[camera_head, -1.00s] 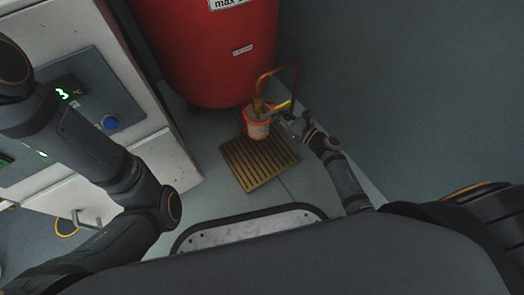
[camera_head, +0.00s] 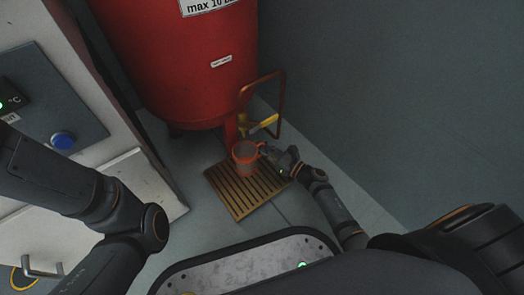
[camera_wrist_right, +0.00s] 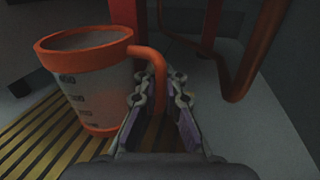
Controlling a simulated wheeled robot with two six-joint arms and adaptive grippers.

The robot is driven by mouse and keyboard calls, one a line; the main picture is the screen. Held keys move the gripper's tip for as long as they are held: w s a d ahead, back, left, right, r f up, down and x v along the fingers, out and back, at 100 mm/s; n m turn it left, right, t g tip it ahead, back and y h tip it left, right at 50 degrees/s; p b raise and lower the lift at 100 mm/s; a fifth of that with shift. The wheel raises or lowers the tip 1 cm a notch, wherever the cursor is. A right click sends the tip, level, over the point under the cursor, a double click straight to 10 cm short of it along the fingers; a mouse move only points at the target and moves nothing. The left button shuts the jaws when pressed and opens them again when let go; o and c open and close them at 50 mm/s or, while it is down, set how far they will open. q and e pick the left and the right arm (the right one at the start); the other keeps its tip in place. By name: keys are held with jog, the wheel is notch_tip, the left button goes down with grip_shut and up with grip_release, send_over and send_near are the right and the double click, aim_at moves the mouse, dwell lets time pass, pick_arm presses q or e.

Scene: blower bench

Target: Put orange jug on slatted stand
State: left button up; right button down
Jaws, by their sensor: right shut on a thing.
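The orange jug (camera_head: 246,160), a measuring jug with orange rim, base and handle and a pale marked wall, is upright at the back part of the slatted stand (camera_head: 240,203). In the right wrist view the jug (camera_wrist_right: 92,88) is at the left, over the slats (camera_wrist_right: 38,135). My right gripper (camera_head: 272,155) is shut on the jug's handle, which runs between its fingers (camera_wrist_right: 160,88). I cannot tell whether the jug's base touches the slats. My left arm comes in from the left; its gripper is out of view.
A red tank (camera_head: 185,65) stands behind the stand, with a copper pipe (camera_head: 281,100) and a yellow valve lever (camera_head: 264,124) close above the jug. A white cabinet (camera_head: 135,180) is at the left. A grey wall (camera_head: 400,90) rises at the right.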

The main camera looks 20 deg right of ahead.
jog(key=c, duration=1.5)
grip_release()
jog(key=shift+o, duration=0.2)
jog(key=shift+r, duration=0.1)
jog(key=p+v, duration=0.4)
jog(key=v, duration=0.7)
jog(key=shift+s+d+r, duration=0.1)
jog(key=shift+s+r, duration=0.05)
jog(key=shift+s+d, duration=0.2)
jog(key=shift+s, duration=0.1)
